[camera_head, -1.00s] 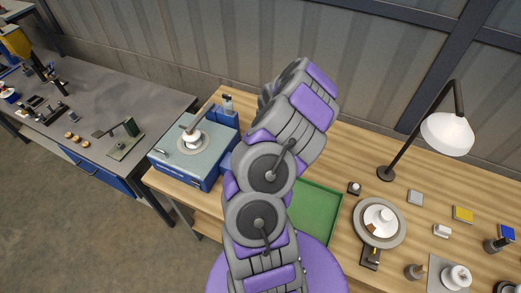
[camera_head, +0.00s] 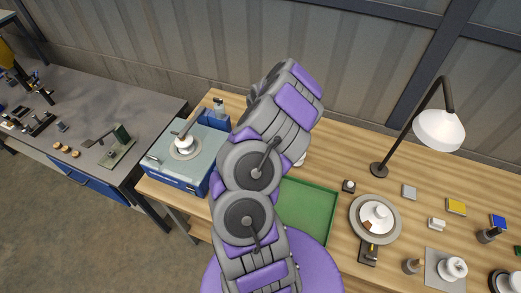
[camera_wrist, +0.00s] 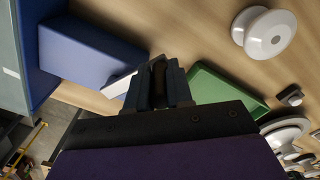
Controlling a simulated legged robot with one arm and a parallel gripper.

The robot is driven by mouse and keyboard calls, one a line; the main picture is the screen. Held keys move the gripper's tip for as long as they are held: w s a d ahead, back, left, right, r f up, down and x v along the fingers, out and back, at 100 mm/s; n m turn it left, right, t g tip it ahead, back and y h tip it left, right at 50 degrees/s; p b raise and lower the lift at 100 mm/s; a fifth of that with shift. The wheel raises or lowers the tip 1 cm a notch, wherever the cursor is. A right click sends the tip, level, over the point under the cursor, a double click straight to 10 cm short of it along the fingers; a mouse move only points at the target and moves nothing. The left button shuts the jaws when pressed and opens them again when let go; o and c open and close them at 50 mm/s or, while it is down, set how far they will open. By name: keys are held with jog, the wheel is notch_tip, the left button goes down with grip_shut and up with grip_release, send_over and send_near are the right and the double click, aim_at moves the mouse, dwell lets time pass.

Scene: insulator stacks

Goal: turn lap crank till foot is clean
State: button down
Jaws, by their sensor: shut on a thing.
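The lap is a blue box with a grey-green top (camera_head: 160,153), left of my arm in the head view. On its round plate stands a white piece (camera_head: 184,146) with a grey rod leaning up from it. The state of its foot cannot be seen. In the wrist view, my gripper (camera_wrist: 158,84) is shut on a dark brown upright piece (camera_wrist: 158,77), which looks like a handle; I cannot tell for certain that it is the crank's. A blue box side (camera_wrist: 85,60) is close on the left. My arm hides the gripper in the head view.
A green tray (camera_head: 308,213) lies right of my arm. A white spool-shaped insulator (camera_wrist: 263,32) stands on the wooden bench. Further right are a round plate with a white insulator (camera_head: 376,216), a lamp (camera_head: 438,130) and small blocks. A grey bench (camera_head: 80,105) is at left.

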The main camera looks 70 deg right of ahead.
jog(key=c, duration=1)
grip_release()
jog(key=shift+f, duration=0.1)
notch_tip(320, 180, up, 10)
jog(key=p, duration=0.7)
jog(key=shift+f, duration=0.25)
jog(key=shift+r+p, duration=1.25)
jog(key=shift+p, duration=0.3)
jog(key=shift+c, duration=0.3)
